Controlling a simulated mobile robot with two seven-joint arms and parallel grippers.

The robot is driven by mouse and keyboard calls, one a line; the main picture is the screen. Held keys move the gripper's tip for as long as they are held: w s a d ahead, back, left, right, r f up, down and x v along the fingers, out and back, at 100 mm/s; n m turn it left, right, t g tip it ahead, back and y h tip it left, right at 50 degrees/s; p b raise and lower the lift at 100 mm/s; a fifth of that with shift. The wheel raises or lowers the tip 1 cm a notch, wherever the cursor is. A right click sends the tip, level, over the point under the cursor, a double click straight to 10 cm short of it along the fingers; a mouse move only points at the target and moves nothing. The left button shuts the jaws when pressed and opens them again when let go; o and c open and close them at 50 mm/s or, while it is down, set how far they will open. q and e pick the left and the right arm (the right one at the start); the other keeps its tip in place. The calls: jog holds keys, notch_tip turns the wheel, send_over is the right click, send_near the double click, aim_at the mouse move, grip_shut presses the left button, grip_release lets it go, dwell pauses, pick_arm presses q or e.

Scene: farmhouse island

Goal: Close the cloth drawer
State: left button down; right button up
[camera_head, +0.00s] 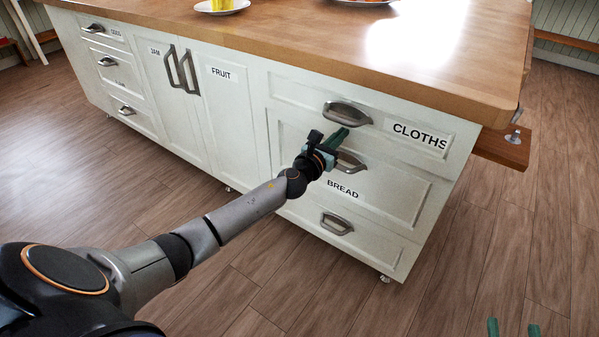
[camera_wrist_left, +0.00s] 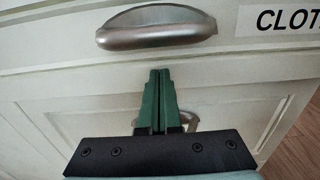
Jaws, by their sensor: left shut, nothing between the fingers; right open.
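The cloths drawer (camera_head: 395,113) is the top drawer at the right end of the white island, with a CLOTHS label (camera_head: 420,135) and a metal cup handle (camera_head: 347,114). Its front looks flush or nearly flush with the cabinet; I see no clear gap. My left gripper (camera_head: 339,137) is shut and empty, just below that handle. In the left wrist view its green fingertips (camera_wrist_left: 160,75) point at the drawer front under the handle (camera_wrist_left: 157,28); I cannot tell whether they touch. My right gripper (camera_head: 513,328) shows only two separated green fingertips at the bottom right edge.
The bread drawer (camera_head: 393,188) is directly below, its handle (camera_head: 350,161) partly behind my left gripper. The wooden countertop (camera_head: 300,38) overhangs the drawers. A wooden ledge (camera_head: 503,149) sticks out at the island's right end. The floor (camera_head: 520,230) in front is clear.

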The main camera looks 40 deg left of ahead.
pick_arm(q)
jog(key=shift+w, duration=0.1)
dwell(0.3)
jog(key=s+p, duration=0.2)
jog(key=s, duration=0.4)
jog(key=shift+s, duration=0.2)
dwell(1.1)
dwell(0.4)
